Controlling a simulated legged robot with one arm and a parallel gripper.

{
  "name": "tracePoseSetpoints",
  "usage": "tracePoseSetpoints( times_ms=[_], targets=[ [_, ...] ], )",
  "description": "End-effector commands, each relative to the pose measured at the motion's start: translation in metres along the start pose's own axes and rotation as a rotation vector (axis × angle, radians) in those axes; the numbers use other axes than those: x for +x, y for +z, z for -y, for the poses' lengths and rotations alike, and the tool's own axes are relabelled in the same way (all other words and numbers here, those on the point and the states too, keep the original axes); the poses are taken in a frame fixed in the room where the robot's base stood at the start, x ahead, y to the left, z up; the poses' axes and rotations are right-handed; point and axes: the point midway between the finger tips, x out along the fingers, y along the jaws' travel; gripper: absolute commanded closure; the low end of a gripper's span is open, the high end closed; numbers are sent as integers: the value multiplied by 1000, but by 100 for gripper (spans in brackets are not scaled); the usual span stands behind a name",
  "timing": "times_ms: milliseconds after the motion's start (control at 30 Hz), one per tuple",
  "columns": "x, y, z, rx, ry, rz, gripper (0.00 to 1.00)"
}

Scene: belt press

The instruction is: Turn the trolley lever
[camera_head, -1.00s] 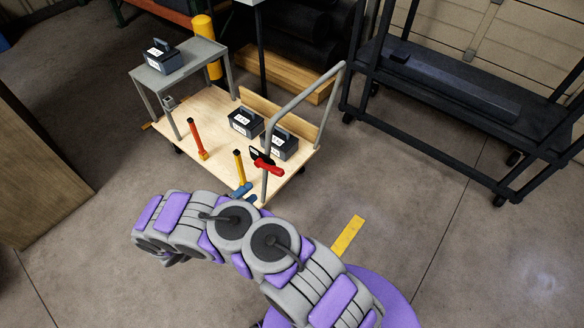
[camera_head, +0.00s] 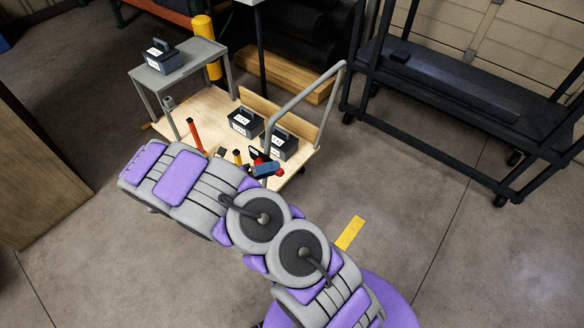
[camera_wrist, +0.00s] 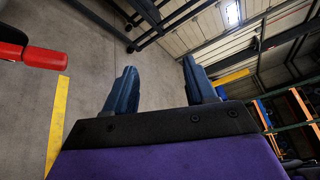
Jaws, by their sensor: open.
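The red trolley lever (camera_head: 257,158) is mounted on the upright of the trolley's grey push handle (camera_head: 310,97). In the head view my gripper's blue fingers partly cover it. In the wrist view the red lever (camera_wrist: 42,57) shows at the upper left, outside the space between my fingers. My gripper (camera_wrist: 160,72) is open and empty, its two blue fingers spread apart. In the head view my gripper (camera_head: 267,170) overlaps the lever; I cannot tell whether they touch. The trolley (camera_head: 199,108) has a light wooden deck, partly hidden by my arm.
Another box (camera_head: 163,57) sits on the raised grey shelf (camera_head: 190,62). A black rack (camera_head: 450,90) stands right. The floor to the front right is open.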

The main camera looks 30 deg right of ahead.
Motion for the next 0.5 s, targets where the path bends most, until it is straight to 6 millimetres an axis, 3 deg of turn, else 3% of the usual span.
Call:
tracePoseSetpoints(
  times_ms=[500],
  targets=[
    [20, -12, 67, 342, 11, -215, 45]
  ],
)
